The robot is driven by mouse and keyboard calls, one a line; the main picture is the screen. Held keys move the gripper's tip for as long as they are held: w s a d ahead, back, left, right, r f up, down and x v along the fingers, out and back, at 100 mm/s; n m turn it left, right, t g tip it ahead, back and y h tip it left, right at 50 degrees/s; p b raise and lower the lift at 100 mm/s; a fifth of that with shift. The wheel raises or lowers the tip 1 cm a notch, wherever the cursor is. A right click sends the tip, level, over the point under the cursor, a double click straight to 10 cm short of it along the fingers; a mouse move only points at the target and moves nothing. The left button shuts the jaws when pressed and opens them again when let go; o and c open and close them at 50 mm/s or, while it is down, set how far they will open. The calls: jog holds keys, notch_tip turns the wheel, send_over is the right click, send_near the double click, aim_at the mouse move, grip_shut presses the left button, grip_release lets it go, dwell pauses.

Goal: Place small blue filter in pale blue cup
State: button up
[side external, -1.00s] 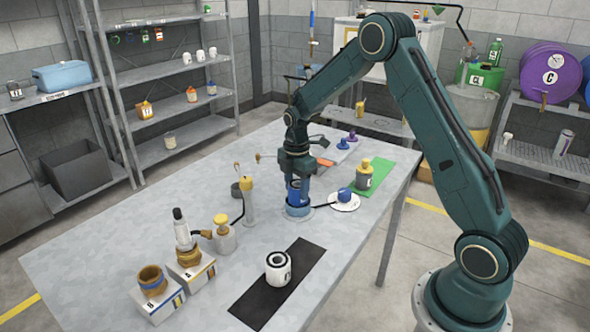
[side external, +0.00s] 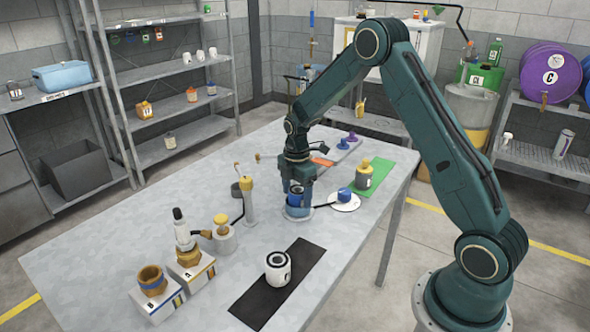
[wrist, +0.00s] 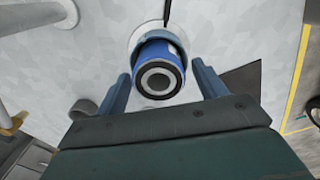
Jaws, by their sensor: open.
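The small blue filter (wrist: 168,58), a blue cylinder with a black-ringed end and a centre hole, faces the camera in the wrist view. Its lower end appears to be inside the pale blue cup (wrist: 136,42), with its upper part standing out above the rim. In the side view the cup (side external: 298,212) stands on the table below my gripper (side external: 297,190), which partly hides the filter. In the wrist view my gripper (wrist: 161,72) is open, with one finger on each side of the filter and gaps visible between.
A white plate (side external: 347,205) with a round blue item lies right of the cup, beside a green mat (side external: 376,177). A post (side external: 249,203) with a yellow top stands to the left. A white roll (side external: 278,268) sits on a black mat (side external: 256,302) in front.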

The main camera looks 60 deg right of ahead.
aim_at(297, 190)
jog(key=shift+r, duration=0.15)
notch_tip(297, 190, up, 12)
dwell(0.7)
dwell(0.5)
